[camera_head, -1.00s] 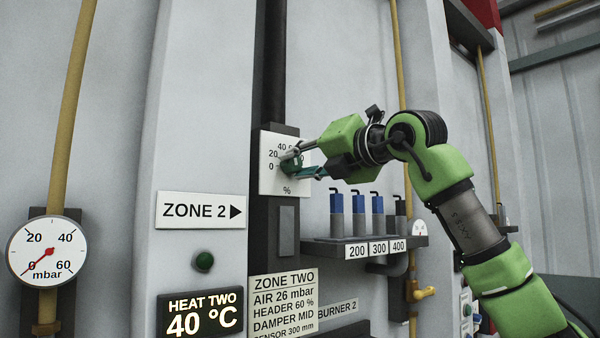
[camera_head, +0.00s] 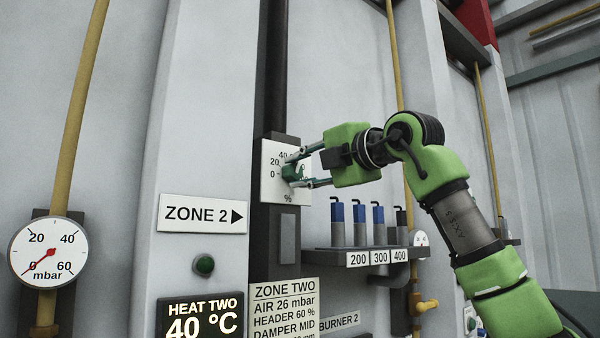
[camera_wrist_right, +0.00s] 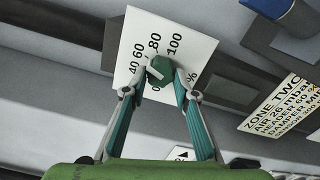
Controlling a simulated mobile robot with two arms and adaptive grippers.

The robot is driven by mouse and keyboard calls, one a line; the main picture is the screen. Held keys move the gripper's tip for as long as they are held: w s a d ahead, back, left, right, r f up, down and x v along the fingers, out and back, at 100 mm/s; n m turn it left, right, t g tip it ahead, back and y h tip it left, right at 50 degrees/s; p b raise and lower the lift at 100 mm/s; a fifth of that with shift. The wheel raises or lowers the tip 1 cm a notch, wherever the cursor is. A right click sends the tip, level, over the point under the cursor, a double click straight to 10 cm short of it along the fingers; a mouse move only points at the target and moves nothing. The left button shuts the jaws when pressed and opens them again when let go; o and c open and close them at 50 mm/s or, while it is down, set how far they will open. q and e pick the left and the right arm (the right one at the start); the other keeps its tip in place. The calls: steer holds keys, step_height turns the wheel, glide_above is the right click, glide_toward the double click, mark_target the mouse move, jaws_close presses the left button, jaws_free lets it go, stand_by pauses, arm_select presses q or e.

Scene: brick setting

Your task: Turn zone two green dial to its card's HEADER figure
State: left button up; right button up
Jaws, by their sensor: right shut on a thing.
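The green dial (camera_head: 294,172) sits on a white scale plate (camera_head: 270,190) marked in % on the dark post. In the right wrist view the dial (camera_wrist_right: 159,69) stands between my fingertips, with 40, 60, 80 and 100 readable around it. I cannot read its pointer surely. My right gripper (camera_head: 304,168) is shut on the dial, one finger above and one below; it also shows in the wrist view (camera_wrist_right: 161,78). The fingers hide part of the scale. The ZONE TWO card (camera_head: 284,308) reads AIR 26 mbar, HEADER 60 %, DAMPER MID. My left gripper is out of view.
A rack (camera_head: 350,248) with blue-topped cylinders, labelled 200, 300 and 400, stands just below my right forearm. A ZONE 2 sign (camera_head: 202,214), green button (camera_head: 204,265), HEAT TWO display (camera_head: 199,318) and mbar gauge (camera_head: 48,250) are to the left.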

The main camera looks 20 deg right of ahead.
steer(key=shift+r, duration=0.1)
steer(key=o, duration=1.1)
steer(key=shift+d, duration=0.1)
steer(key=v, duration=1.2)
